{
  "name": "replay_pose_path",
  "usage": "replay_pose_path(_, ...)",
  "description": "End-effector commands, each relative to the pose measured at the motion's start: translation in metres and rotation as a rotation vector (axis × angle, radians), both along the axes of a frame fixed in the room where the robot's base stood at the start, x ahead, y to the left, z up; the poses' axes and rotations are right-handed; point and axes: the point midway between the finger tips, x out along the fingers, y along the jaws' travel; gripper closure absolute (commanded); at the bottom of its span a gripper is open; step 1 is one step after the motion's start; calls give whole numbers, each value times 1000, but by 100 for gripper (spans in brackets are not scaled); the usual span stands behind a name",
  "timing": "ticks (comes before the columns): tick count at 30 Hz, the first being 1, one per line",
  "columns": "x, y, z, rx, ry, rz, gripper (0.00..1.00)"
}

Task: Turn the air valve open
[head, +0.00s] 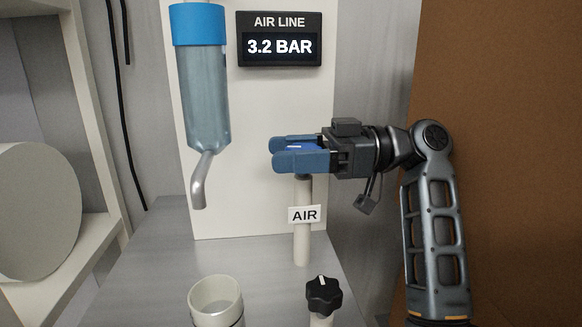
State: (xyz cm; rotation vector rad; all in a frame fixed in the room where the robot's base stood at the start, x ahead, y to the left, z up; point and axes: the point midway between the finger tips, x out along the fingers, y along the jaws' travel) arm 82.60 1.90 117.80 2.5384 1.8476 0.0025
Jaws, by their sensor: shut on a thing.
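The air valve stands on a pale upright pipe (302,245) with a white AIR label (304,214) in the head view. My gripper (285,152) reaches in from the right at the pipe's top, its blue fingers level and pointing left. It is shut on the valve's handle, of which only a small bright blue part (297,147) shows between the fingers. The fingers hide most of the handle, so its exact angle cannot be told. The AIR LINE display (279,40) on the white panel reads 3.2 BAR.
A blue-capped clear vessel (205,95) with a bent metal spout hangs left of my gripper. Below stand a whitish open cup (215,298) and a black star knob (323,295) on a pale post. A brown wall (510,150) is at right, white shelving (88,110) at left.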

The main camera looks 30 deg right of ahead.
Motion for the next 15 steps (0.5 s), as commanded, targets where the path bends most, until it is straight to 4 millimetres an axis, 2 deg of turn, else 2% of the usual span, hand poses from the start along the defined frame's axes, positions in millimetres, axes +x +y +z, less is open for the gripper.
replay_pose_path(6,-1,1,-2,0,3,124,69)
replay_pose_path(15,-3,1,-1,0,4,201,69)
